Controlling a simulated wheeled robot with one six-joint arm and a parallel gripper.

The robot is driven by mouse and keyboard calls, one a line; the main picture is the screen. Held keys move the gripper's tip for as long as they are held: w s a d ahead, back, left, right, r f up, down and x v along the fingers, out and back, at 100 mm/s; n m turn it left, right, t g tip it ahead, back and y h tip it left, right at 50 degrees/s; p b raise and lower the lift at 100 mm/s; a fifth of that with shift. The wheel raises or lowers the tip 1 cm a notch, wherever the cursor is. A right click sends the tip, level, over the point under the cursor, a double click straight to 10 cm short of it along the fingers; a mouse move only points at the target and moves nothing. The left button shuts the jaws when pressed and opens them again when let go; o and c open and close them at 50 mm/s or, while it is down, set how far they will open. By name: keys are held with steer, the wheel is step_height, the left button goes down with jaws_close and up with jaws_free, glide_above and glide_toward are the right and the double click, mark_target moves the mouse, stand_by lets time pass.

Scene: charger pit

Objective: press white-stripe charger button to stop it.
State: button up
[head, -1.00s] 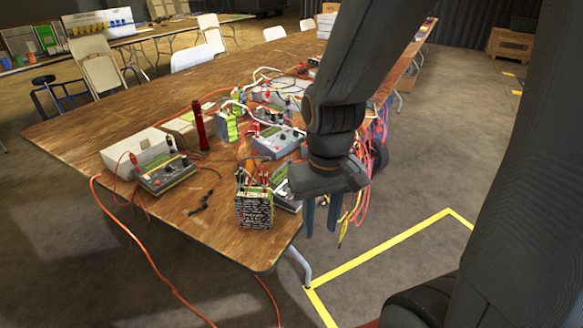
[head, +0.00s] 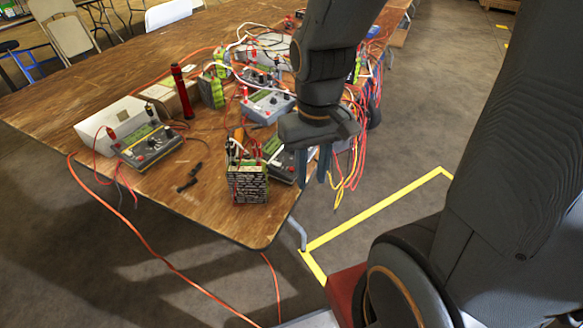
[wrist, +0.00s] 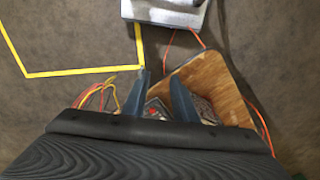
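Several chargers stand on the wooden table. One with a yellowish front edge (head: 147,147) is at the left. A grey-blue one (head: 267,104) is mid-table. A third charger (head: 281,160) lies at the right edge, behind a battery pack and partly hidden. I cannot make out for sure which has the white stripe; buttons are too small to tell. My gripper (head: 312,180) points down just right of the third charger, by the table edge. In the wrist view its two fingers (wrist: 160,80) are apart with nothing between them, and part of a charger (wrist: 155,108) shows behind them.
A battery pack (head: 247,182) stands near the table's front corner. A red cylinder (head: 182,91) stands further left. Orange and yellow cables hang off the right edge. The table (head: 225,222) is bare at its front corner. Floor tape (head: 375,210) marks open floor at right.

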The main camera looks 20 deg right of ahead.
jaws_close()
stand_by(1.5)
